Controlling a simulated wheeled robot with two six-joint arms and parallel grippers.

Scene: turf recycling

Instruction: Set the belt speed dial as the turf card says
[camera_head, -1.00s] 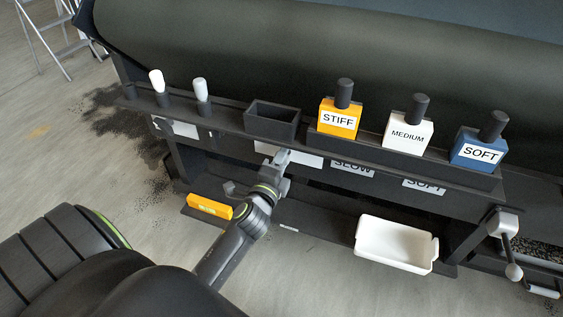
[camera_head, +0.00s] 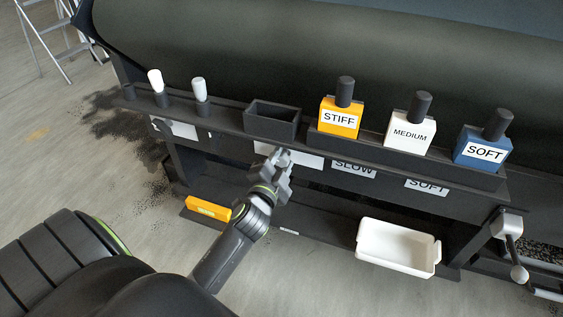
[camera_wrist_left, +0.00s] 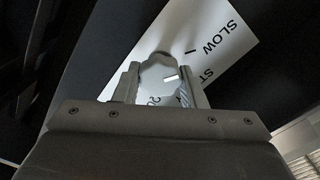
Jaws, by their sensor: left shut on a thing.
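The dial (camera_wrist_left: 160,70) is a pale grey knob with a white mark, on a white plate (camera_wrist_left: 235,38) in the left wrist view. The plate reads SLOW beside a tick, with partly hidden lettering lower down. My left gripper (camera_wrist_left: 158,88) is shut on the dial, one finger on each side. In the head view my left gripper (camera_head: 279,157) is at the white plate (camera_head: 304,158) under the shelf and hides the dial. Partly covered plates reading SLOW (camera_head: 354,169) and SOFT (camera_head: 427,187) are further right. My right gripper is not in view.
STIFF (camera_head: 340,118), MEDIUM (camera_head: 408,133) and SOFT (camera_head: 482,149) blocks with black handles stand on the shelf above. An empty black holder (camera_head: 272,123) is left of them. A white tray (camera_head: 397,247) and an orange block (camera_head: 208,209) are below. A crank (camera_head: 514,250) is at right.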

